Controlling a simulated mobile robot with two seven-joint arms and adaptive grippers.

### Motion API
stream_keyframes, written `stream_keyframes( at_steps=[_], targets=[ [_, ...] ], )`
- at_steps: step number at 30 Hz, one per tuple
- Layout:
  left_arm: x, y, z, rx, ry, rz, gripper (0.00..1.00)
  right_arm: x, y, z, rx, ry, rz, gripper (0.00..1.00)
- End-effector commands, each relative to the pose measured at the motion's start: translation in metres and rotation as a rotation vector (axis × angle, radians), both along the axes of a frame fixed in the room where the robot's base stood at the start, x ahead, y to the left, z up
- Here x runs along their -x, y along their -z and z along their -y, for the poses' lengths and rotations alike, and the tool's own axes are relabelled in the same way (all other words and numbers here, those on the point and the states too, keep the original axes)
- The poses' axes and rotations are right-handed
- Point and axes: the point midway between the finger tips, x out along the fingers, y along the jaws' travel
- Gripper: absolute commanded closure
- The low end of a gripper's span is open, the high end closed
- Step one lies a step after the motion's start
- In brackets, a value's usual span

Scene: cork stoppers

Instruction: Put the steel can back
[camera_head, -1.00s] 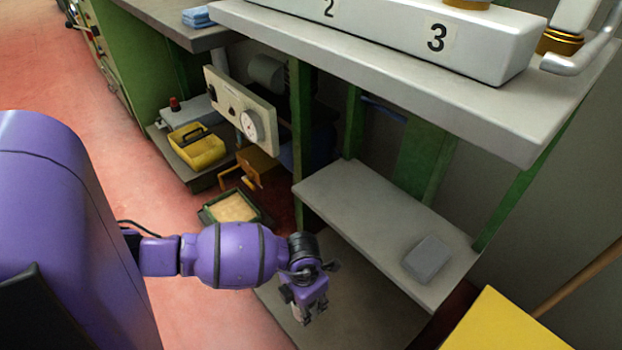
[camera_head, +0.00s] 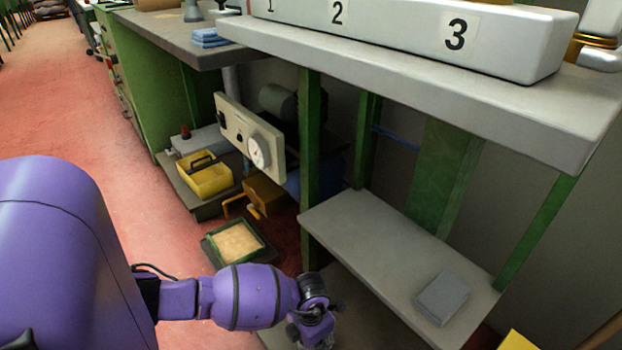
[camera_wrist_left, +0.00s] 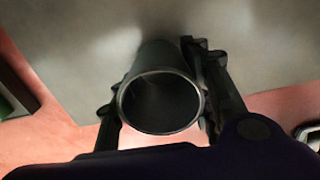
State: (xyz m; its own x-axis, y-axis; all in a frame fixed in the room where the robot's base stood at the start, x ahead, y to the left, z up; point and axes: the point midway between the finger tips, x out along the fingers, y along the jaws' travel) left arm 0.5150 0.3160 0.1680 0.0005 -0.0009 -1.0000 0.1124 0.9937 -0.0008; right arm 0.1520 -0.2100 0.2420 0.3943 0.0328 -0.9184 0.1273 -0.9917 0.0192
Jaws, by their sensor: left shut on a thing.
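The steel can (camera_wrist_left: 160,101) is a dark grey, open-topped cylinder. In the left wrist view I look down into its round mouth, and it seems empty. My left gripper (camera_head: 315,331) is shut on it, with one black finger on each side. In the head view the gripper is low at the bottom edge, by the grey bottom shelf (camera_head: 372,332) of the bench, and the can is mostly hidden. The same grey surface lies behind the can in the left wrist view (camera_wrist_left: 75,45). I cannot tell whether the can touches it. My right gripper is not in view.
A middle shelf (camera_head: 365,232) holds a grey block (camera_head: 442,298) at its right end. A green post (camera_head: 311,150) stands at the bench's left. A sand-filled tray (camera_head: 238,242) and a yellow toolbox (camera_head: 205,178) are further left. The numbered bench top (camera_head: 400,65) overhangs the shelves.

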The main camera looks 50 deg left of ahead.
Motion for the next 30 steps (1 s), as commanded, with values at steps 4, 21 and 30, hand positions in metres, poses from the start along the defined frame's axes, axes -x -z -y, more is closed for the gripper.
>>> stream_keyframes(
  at_steps=[4, 21, 30],
  targets=[
    [0.000, 0.003, 0.000, 0.000, 0.000, 0.000, 0.47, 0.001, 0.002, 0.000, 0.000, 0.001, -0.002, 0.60],
    [0.000, -0.016, -0.001, -0.002, 0.001, 0.002, 0.36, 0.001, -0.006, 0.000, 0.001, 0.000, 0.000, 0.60],
    [0.000, -0.082, -0.001, -0.002, 0.002, 0.003, 0.36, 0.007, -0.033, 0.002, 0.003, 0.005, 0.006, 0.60]
  ],
)
